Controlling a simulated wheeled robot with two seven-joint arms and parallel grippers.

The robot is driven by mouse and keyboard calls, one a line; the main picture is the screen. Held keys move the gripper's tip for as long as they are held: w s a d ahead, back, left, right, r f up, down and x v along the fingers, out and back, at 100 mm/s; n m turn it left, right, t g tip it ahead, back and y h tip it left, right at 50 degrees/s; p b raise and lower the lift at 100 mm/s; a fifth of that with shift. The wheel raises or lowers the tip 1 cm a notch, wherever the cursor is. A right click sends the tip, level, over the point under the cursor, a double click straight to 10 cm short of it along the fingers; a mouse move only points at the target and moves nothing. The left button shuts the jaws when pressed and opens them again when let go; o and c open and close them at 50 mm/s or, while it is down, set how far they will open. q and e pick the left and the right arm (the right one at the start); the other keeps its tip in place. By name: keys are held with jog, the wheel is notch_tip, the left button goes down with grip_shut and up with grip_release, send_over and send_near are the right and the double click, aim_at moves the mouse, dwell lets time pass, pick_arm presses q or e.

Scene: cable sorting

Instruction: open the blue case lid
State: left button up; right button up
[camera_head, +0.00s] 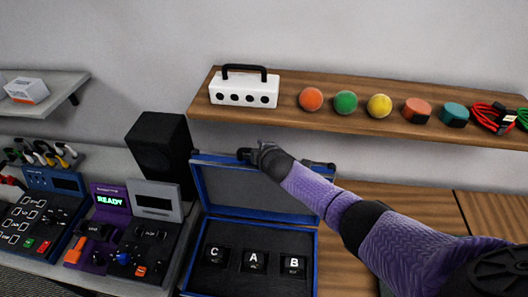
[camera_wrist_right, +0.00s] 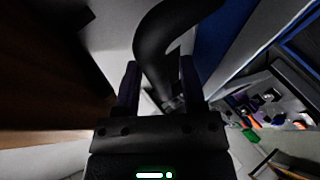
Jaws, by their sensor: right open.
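The blue case (camera_head: 316,262) stands on the worktop in the head view, with blocks lettered C (camera_head: 216,256), A (camera_head: 254,262) and B (camera_head: 293,265) inside. Its lid (camera_head: 232,188) is raised, roughly upright, with its grey inside facing me. My right gripper (camera_head: 253,155) is at the lid's top edge. In the right wrist view my right gripper (camera_wrist_right: 160,72) is open, and a curved black piece (camera_wrist_right: 157,45), seemingly the case handle, passes between its fingers. I cannot tell whether the fingers touch it. My left gripper is not in view.
A black speaker box (camera_head: 160,150) stands left of the lid. A wooden shelf (camera_head: 300,118) above holds a white box (camera_head: 244,91), coloured balls and cables. Control panels (camera_head: 135,245) are left of the case. Bare wooden worktop (camera_head: 345,270) lies to the right.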

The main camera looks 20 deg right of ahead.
jog(key=p+v, duration=0.3)
jog(key=v, duration=0.6)
jog(key=shift+s+r+p, duration=0.2)
jog(key=shift+s+p, duration=0.1)
